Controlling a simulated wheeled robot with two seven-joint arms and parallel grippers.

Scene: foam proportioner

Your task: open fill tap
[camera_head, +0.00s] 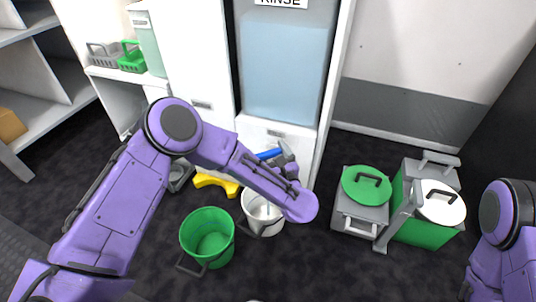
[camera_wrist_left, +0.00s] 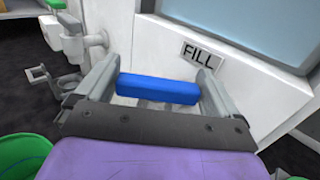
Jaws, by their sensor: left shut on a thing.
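The fill tap's blue handle (camera_head: 268,154) shows at the front of the white cabinet, partly hidden by my left gripper. In the left wrist view the blue handle (camera_wrist_left: 157,88) is a bar lying across between the two fingers, beside a FILL label (camera_wrist_left: 202,55). My left gripper (camera_head: 283,158) is shut on this handle; it also shows in the left wrist view (camera_wrist_left: 158,80). The rest of the tap is mostly hidden. My right arm shows at the right edge, but its gripper is out of view.
A green bucket (camera_head: 208,238) and a white bucket (camera_head: 263,212) stand on the dark floor below my left arm. A yellow object (camera_head: 216,183) lies behind them. Lidded containers, one with a green lid (camera_head: 366,187), stand at the right. A RINSE sign (camera_head: 281,2) is above.

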